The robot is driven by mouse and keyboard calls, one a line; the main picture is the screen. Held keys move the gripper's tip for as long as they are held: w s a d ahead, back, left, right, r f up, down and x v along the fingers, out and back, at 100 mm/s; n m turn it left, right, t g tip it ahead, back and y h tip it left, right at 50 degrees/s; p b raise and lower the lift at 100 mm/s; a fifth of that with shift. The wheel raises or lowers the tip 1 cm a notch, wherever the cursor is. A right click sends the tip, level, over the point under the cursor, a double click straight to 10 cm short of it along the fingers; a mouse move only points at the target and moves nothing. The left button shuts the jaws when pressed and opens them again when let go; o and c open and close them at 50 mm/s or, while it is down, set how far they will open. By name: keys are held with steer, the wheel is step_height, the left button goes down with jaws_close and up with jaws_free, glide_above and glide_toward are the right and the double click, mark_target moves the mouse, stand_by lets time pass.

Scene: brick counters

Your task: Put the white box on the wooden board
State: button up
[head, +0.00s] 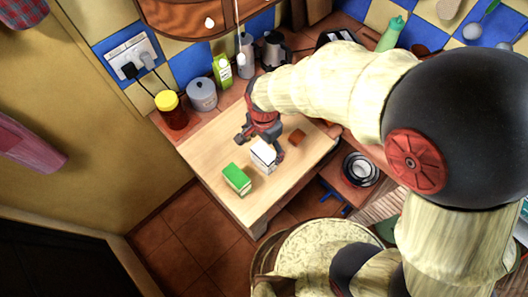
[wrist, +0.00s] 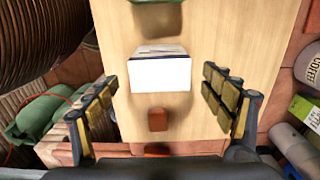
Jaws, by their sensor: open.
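The white box (head: 263,157) stands upright on a light wooden surface (head: 205,145), which looks like a broad board on the counter. In the wrist view the white box (wrist: 160,74) shows a plain white face and a darker printed top. My gripper (head: 260,148) is just over and around the box in the head view, partly hiding it. In the wrist view my gripper (wrist: 160,88) is open, with one finger on each side of the box and clear gaps between. The light wood (wrist: 120,30) also shows there under the box.
A green-topped box (head: 237,179) stands close by on the wood. A small brown block (head: 297,136) lies on the other side. A red jar with a yellow lid (head: 171,110), a grey pot (head: 202,95) and a green carton (head: 222,71) stand along the back.

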steer(key=shift+r, duration=1.85)
steer(key=d+r+n+t, duration=0.3)
steer(key=d+r+n, duration=0.1)
steer(key=d+r, duration=0.95)
steer(key=s+d+r+n+t, duration=0.2)
steer(key=s+d+r+n, duration=0.2)
steer(key=s+d+r, duration=0.3)
steer(key=shift+s+d+r+t, duration=0.3)
steer(key=shift+d+r, duration=0.35)
steer(key=shift+d, duration=0.5)
step_height(320, 180, down, 4)
steer(key=b, duration=0.4)
steer(key=shift+f, duration=0.25)
